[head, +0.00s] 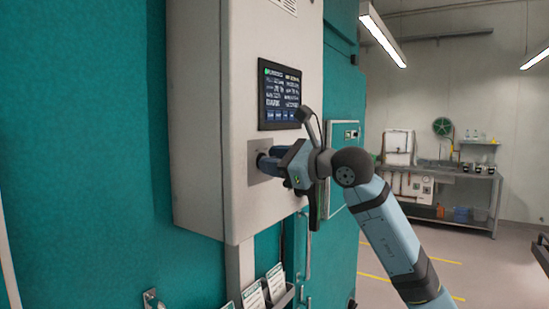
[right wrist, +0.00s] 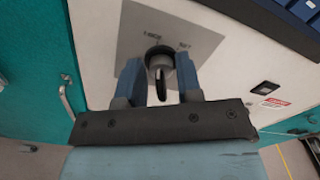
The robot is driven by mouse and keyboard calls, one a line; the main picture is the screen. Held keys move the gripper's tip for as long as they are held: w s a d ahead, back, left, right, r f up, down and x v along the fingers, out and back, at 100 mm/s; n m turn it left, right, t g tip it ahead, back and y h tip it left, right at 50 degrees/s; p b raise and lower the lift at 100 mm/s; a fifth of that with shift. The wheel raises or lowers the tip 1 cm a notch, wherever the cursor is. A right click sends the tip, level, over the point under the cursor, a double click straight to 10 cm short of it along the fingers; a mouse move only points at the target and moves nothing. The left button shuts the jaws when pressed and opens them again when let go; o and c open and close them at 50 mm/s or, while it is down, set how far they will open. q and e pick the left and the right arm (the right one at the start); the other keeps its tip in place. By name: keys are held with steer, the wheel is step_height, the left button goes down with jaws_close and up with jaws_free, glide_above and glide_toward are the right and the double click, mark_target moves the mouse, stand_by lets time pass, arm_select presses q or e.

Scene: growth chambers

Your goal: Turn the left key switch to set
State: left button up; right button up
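The key switch (right wrist: 160,62) sits on a grey square plate (right wrist: 140,38) on the front of the pale control box (head: 202,120). It has a round metal collar with a dark key in it. Small lettering on the plate, on both sides above the switch, is too blurred to read surely. My right gripper (right wrist: 159,85) is at the switch, with one blue finger on each side of the key. The fingers are apart, and a gap shows between them and the key. In the head view the right gripper (head: 266,160) reaches the plate and hides the switch. My left gripper is not in view.
A display screen (head: 280,97) is just above the plate. Below the box are a door handle (head: 308,245) and a holder with cards (head: 276,282). Teal chamber walls (head: 80,150) flank the box. A metal bench (head: 465,175) stands far right across open floor.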

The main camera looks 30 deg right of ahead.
steer(key=c, duration=0.6)
steer(key=shift+m, duration=0.3)
steer(key=m+b, duration=0.1)
steer(key=m, duration=0.1)
steer(key=shift+d+m, duration=0.1)
steer(key=shift+m, duration=0.2)
steer(key=m+b, duration=0.1)
steer(key=m, duration=0.1)
steer(key=shift+m, duration=0.3)
steer(key=m, duration=0.3)
steer(key=shift+w+d+b, duration=0.1)
steer(key=shift+b, duration=0.3)
steer(key=shift+d+m, duration=0.1)
steer(key=shift+m, duration=1.5)
